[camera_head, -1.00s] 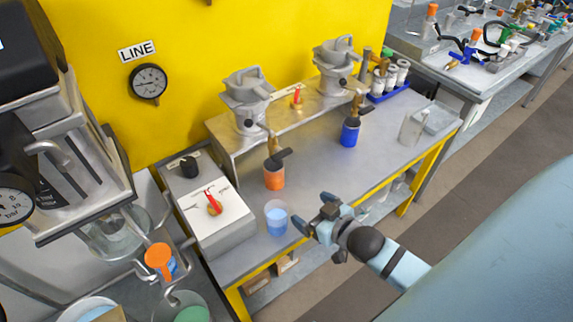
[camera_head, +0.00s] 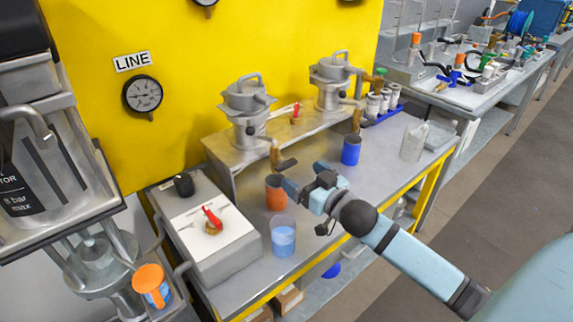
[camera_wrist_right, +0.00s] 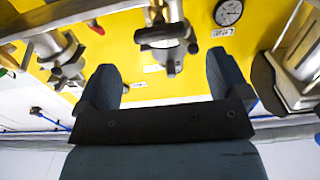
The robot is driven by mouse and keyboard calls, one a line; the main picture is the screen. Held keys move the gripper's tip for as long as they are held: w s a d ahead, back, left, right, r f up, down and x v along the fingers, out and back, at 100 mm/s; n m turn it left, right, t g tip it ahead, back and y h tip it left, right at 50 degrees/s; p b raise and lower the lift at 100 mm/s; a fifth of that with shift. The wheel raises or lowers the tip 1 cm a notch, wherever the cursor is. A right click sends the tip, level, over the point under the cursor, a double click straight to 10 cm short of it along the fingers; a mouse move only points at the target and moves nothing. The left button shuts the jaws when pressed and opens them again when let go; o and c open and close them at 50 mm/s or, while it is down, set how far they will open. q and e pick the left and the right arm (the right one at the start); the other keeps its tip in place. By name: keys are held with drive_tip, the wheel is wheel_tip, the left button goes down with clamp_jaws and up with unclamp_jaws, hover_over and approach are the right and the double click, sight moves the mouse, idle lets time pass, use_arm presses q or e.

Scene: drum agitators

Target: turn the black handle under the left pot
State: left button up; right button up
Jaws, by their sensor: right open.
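The left pot (camera_head: 247,100) is grey metal and stands on a raised shelf before the yellow wall. A brass tap (camera_head: 276,152) hangs below it, with the black handle (camera_head: 287,165) pointing right. An orange-brown cup (camera_head: 275,195) stands under the tap. My right gripper (camera_head: 304,178) is open, just right of the cup and in front of the handle; I cannot tell if it touches either. In the right wrist view the open fingers (camera_wrist_right: 164,80) frame a dark bar (camera_wrist_right: 163,33), probably the handle, apparently beyond the fingertips. That view looks upside down. My left gripper is not in view.
A clear beaker of blue liquid (camera_head: 283,238) stands in front of the orange-brown cup. A grey box with a red knob (camera_head: 212,217) is to the left. The right pot (camera_head: 331,80) and a blue cup (camera_head: 351,150) stand to the right, beside a clear beaker (camera_head: 414,143).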

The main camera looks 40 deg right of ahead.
sight(289, 166)
drive_tip(key=w, duration=0.7)
drive_tip(key=shift+a, duration=0.3)
drive_tip(key=shift+c, duration=0.2)
drive_tip(key=c, duration=0.9)
